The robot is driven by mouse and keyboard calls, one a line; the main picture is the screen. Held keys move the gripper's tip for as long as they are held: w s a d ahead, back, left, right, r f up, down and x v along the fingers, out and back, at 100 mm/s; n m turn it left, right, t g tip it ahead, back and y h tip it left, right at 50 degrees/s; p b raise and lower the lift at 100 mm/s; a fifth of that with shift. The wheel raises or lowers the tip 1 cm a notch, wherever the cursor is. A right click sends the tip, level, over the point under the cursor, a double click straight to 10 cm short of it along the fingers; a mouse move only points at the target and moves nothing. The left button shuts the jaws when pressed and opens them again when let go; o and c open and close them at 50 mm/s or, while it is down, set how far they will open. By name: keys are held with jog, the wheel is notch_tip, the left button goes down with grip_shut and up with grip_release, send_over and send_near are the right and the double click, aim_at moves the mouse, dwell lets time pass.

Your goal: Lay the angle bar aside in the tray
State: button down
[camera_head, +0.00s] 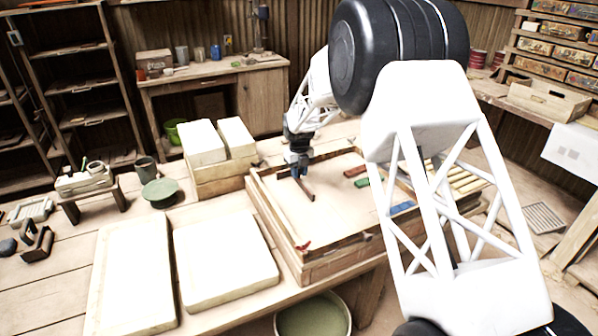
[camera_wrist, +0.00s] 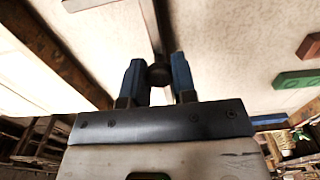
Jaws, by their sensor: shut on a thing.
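My gripper (camera_head: 298,172) is over the shallow wooden frame with a pale bed (camera_head: 262,200), pointing down. Its two blue fingers, also in the wrist view (camera_wrist: 157,78), are closed on a dark round knob-like part. A long narrow brown bar (camera_head: 307,189), which looks like the angle bar, runs from between the fingers over the pale bed; it also shows in the wrist view (camera_wrist: 152,30). I cannot tell whether the bar touches the bed. Which thing is the task's tray is not clear; a small pale tray (camera_head: 32,211) lies at the far left.
Red (camera_head: 355,171), green (camera_head: 362,182) and blue (camera_head: 402,207) pieces lie in the frame's right part. Two pale slabs (camera_head: 225,262) lie left of the frame, and pale blocks (camera_head: 203,143) stand behind it. My white arm hides the right side.

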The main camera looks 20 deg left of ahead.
jog(key=c, duration=0.9)
grip_release()
notch_tip(320, 180, up, 12)
jog(key=shift+r, duration=0.1)
jog(key=shift+d, duration=0.1)
dwell(0.6)
